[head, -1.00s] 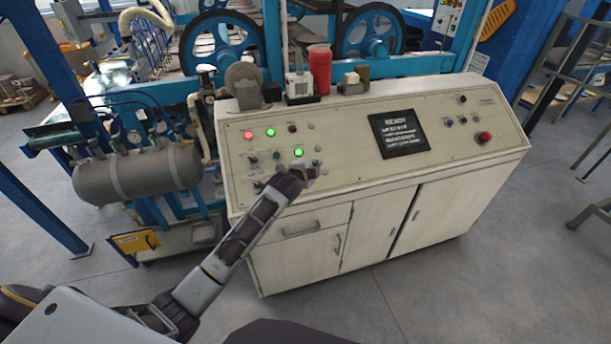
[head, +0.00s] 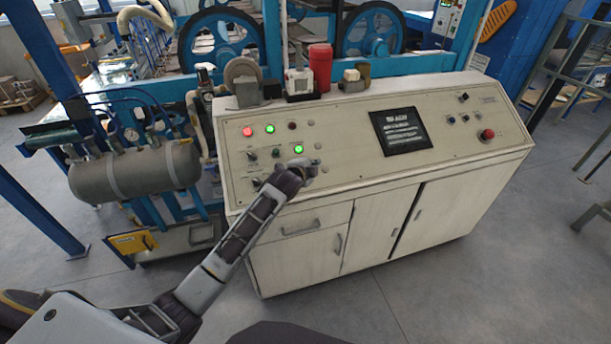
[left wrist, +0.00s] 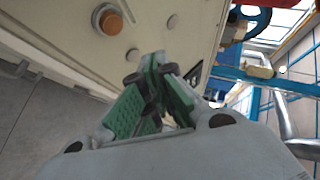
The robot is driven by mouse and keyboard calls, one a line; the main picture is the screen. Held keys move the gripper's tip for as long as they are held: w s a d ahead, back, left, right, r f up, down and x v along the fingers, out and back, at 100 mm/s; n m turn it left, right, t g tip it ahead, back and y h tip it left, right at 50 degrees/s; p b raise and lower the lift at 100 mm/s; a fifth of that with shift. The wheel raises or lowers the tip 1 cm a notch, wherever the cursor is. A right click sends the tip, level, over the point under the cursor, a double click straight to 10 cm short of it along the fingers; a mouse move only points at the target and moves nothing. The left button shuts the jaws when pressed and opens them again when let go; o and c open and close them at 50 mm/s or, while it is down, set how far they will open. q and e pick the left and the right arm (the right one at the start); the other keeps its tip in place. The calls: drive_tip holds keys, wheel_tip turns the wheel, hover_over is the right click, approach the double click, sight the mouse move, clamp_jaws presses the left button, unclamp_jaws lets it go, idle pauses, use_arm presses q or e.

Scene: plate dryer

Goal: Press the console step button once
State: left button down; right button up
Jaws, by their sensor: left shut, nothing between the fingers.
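The console (head: 350,140) is a cream cabinet with a sloped panel. On its left part are a lit red lamp (head: 248,132), a lit green lamp (head: 270,129), a dark red button (head: 292,125), a lit green button (head: 298,149) and several small knobs. I cannot read which one is the step button. My left gripper (head: 310,170) is shut and empty, over the panel just below the lit green button. In the left wrist view its green-padded fingers (left wrist: 157,78) are together near the panel, with an orange-brown round button (left wrist: 111,20) beyond them. Contact cannot be told. My right gripper is out of view.
A dark screen (head: 400,132) and a red emergency knob (head: 487,134) are farther right on the panel. A red cylinder (head: 320,68) and small devices stand on the console's top ledge. A grey tank (head: 135,172) is left of the console. Floor in front is clear.

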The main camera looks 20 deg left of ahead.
use_arm(q)
drive_tip(key=shift+w+a+f+b, duration=0.3)
drive_tip(key=shift+w+f+b, duration=0.1)
drive_tip(key=shift+f+b, duration=0.35)
drive_tip(key=shift+w+a+f+b, duration=0.25)
drive_tip(key=shift+w+f+b, duration=0.25)
drive_tip(key=shift+f, duration=0.4)
drive_tip(key=shift+w+a+f+b, duration=0.3)
drive_tip(key=shift+f+b, duration=0.5)
drive_tip(key=shift+w+a+f, duration=0.1)
drive_tip(key=shift+w+f, duration=0.05)
drive_tip(key=shift+f, duration=0.2)
